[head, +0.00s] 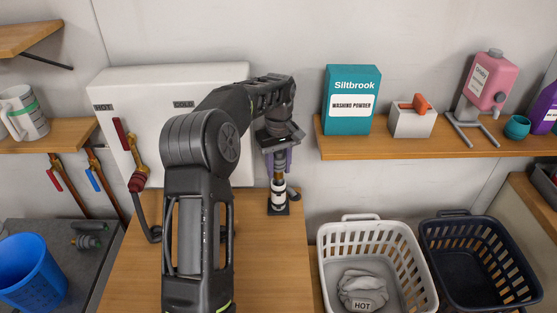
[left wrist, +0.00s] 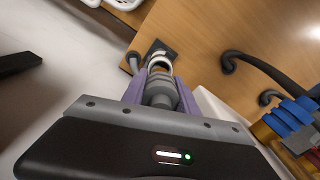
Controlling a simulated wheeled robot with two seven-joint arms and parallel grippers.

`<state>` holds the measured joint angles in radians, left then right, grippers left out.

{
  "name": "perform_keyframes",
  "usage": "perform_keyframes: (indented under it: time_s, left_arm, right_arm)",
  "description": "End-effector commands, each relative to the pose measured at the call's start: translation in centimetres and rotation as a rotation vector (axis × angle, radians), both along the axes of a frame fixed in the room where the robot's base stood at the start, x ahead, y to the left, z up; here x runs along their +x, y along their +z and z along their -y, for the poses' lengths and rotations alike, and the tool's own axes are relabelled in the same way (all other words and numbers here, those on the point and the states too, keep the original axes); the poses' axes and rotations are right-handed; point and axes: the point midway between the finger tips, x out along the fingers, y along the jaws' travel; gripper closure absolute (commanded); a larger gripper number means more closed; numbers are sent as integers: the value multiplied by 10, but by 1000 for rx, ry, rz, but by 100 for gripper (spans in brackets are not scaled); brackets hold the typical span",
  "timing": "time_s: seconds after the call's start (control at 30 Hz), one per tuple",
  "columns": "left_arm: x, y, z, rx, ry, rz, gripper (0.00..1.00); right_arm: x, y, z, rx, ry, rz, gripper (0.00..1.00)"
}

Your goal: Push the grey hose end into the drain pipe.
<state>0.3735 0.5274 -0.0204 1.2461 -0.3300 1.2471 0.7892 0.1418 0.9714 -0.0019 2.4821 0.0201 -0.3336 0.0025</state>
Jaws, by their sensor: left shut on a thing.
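My left gripper (head: 277,163) points down over the drain pipe (head: 278,193), a short upright pipe with a white band on a dark square base. In the left wrist view its purple fingers (left wrist: 156,88) are shut on the grey hose end (left wrist: 160,92), a ribbed grey piece. The hose end is in line with the white pipe rim (left wrist: 159,63) just beyond it. I cannot tell whether its tip is inside the rim. In the head view the fingers mostly hide the hose end. My right gripper is not in view.
A white panel (head: 160,80) marked HOT and COLD stands behind, with a red-handled brass valve (head: 132,145) and dark hose at left. A wooden shelf (head: 400,148) with a washing powder box (head: 351,100) is at right. White (head: 410,265) and dark (head: 490,285) baskets stand below it.

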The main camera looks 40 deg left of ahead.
Motion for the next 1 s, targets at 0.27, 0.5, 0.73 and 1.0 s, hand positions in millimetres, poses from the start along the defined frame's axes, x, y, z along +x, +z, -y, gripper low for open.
perform_keyframes:
  time_s: [0.27,0.5,0.73,1.0]
  left_arm:
    - [0,-11,0,0,0,0,100]
    - [0,-11,0,0,0,0,100]
    - [0,-11,0,0,0,0,100]
    - [0,-13,0,0,0,0,100]
  right_arm:
    - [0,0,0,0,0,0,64]
    - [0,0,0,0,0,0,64]
    - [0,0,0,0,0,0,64]
    - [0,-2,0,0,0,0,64]
